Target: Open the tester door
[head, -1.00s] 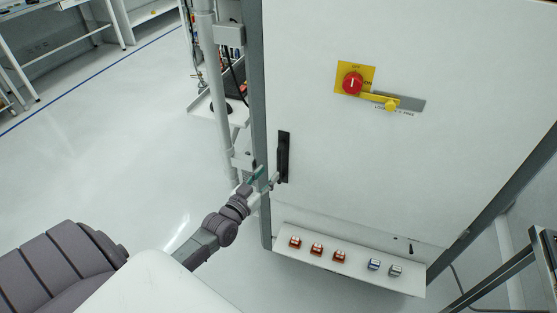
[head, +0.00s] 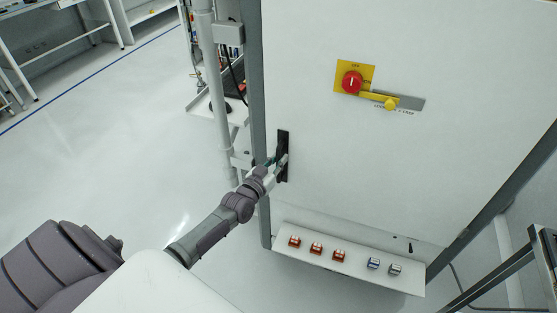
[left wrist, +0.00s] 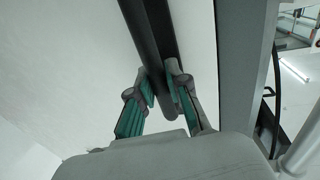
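The tester door (head: 340,180) is a large pale panel and looks closed. Its black vertical handle (head: 283,138) is at the door's left side. My left gripper (head: 276,161) is at the lower half of the handle. In the left wrist view, the handle (left wrist: 150,35) runs down between the fingers of my left gripper (left wrist: 160,88), one on each side. The fingers, with teal pads, are apart and look open around the bar; whether the pads touch it is hard to see. My right gripper is not in view.
A red and yellow rotary switch (head: 352,82) with a yellow latch (head: 390,103) is higher on the door. A ledge with several buttons (head: 338,255) projects below it. A grey post (head: 222,100) stands left of the cabinet. The floor at left is clear.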

